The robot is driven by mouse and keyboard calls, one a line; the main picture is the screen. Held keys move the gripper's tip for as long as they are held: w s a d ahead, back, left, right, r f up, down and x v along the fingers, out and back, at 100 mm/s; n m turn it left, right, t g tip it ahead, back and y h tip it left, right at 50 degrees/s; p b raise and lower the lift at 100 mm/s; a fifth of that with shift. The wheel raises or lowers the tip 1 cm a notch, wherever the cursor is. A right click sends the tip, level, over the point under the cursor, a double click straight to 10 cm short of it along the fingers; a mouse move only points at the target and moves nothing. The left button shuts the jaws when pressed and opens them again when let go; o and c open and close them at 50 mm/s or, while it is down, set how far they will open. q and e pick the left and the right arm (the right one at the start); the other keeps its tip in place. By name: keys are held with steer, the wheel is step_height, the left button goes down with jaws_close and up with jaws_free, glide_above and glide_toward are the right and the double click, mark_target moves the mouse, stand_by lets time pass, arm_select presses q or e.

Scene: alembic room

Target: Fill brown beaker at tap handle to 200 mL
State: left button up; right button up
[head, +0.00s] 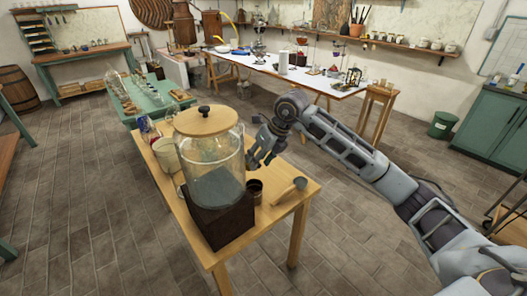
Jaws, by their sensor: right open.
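A large glass dispenser jar (215,160) with a wooden lid stands on a dark wooden block (222,222) on a small wooden table (262,226). A small brown cup (255,191), which looks like the brown beaker, stands beside the block on its right. I cannot make out a tap handle on the jar. My right gripper (263,160) is open and empty, pointing down just right of the jar and above the brown beaker, apart from it. My left gripper is not in view.
A tan wooden piece (300,184) lies near the table's right corner. A cream container (167,155) and small cans stand left of the jar. A green table (128,104) with glassware and a white-topped table (290,72) stand behind. The floor at right is mostly clear.

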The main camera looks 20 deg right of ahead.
steer(key=shift+x, duration=1)
jaws_close()
